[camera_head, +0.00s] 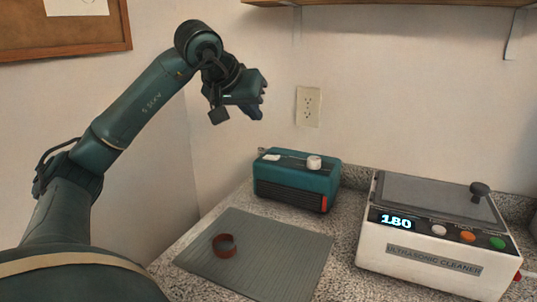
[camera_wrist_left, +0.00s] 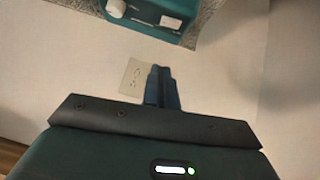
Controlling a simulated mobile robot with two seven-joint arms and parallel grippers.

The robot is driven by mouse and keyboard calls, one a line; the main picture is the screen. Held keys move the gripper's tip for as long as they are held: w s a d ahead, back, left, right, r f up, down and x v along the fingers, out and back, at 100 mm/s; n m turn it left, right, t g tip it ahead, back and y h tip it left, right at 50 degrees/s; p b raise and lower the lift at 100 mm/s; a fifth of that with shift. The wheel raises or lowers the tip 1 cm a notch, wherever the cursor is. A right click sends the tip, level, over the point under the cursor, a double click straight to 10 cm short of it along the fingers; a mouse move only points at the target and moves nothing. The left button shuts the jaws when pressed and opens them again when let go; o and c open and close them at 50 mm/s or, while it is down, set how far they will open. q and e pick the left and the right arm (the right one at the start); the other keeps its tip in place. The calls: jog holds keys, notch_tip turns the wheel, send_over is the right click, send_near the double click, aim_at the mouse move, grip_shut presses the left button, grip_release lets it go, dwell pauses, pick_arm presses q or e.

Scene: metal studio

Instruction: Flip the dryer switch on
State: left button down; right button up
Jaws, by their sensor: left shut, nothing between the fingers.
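A teal box-shaped device (camera_head: 296,186), which appears to be the dryer, stands on the counter against the back wall. On its top are a white knob (camera_head: 314,162) and a small white piece (camera_head: 271,157); a red strip (camera_head: 324,203) shows at its front right corner. I cannot tell which part is the switch. In the left wrist view the teal device (camera_wrist_left: 150,26) is at the top, partly cut off. My right gripper is not visible.
A white ultrasonic cleaner (camera_head: 430,262) with a lit display and coloured buttons stands at the right. A reddish-brown ring (camera_head: 224,245) lies on a grey ribbed mat (camera_head: 275,262). A wall outlet (camera_head: 308,107) is near the gripper; a shelf (camera_head: 400,4) hangs above.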

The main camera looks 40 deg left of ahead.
pick_arm(q)
jog(key=shift+d, duration=0.15)
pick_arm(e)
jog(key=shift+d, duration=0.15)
pick_arm(q)
send_over(278, 156)
jog(key=s, duration=0.2)
jog(key=f, duration=0.7)
jog(key=shift+s+f+b, duration=0.2)
jog(key=shift+b, duration=0.2)
notch_tip(278, 156, down, 3)
jog(key=shift+s+r+b, duration=0.1)
jog(key=shift+r+b, duration=0.1)
jog(key=shift+b, duration=0.2)
jog(key=shift+d+f, duration=0.15)
jog(key=shift+f, duration=0.25)
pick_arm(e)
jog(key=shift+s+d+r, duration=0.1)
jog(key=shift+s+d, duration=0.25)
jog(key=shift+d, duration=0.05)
pick_arm(q)
jog(key=shift+f, duration=0.15)
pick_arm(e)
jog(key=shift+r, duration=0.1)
